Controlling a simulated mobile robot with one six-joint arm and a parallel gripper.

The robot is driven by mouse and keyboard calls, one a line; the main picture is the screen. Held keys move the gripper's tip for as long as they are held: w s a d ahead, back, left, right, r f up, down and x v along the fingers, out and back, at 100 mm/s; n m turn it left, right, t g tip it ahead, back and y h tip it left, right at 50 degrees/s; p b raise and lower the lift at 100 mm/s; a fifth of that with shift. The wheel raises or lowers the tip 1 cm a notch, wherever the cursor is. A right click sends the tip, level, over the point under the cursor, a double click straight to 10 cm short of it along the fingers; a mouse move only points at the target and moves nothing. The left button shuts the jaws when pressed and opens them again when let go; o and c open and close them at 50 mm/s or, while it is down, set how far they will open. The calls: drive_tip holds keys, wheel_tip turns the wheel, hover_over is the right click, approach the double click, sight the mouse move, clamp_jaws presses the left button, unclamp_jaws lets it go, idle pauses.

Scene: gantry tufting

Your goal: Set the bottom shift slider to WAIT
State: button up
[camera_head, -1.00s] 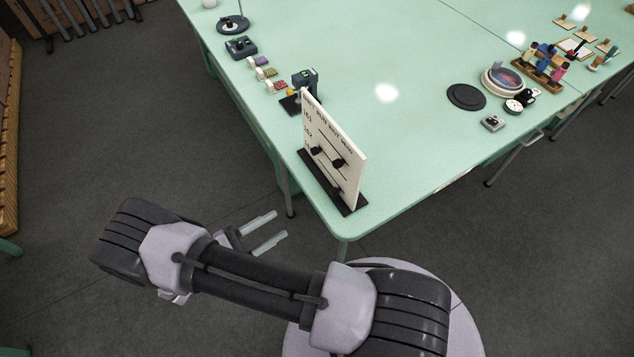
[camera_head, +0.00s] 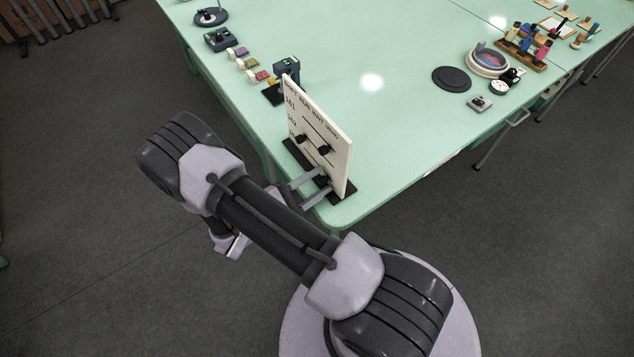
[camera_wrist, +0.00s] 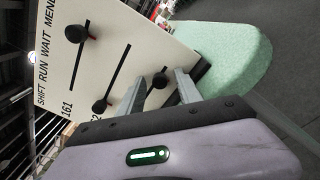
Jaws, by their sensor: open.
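The white shift board (camera_head: 335,160) stands upright on a dark base at the near table corner. In the wrist view the board (camera_wrist: 110,20) carries SHIFT, RUN, WAIT and MEND along one edge, with slotted rows below. Black knobs show on the 161 row (camera_wrist: 76,33) and the row after it (camera_wrist: 100,107). The bottom slider's black knob (camera_wrist: 160,80) is between the fingertips of my gripper (camera_wrist: 160,76). My gripper (camera_head: 327,181) is open, one finger on each side of that knob; I cannot tell whether either touches it. The fingers hide much of the bottom slot, so its position is unclear.
A dark device (camera_head: 287,70) stands close behind the board on the green table (camera_head: 400,130). A round black disc (camera_head: 451,79) and a small grey box (camera_head: 479,103) sit farther right. The table middle is clear.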

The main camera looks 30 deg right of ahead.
clamp_jaws()
idle(1.4)
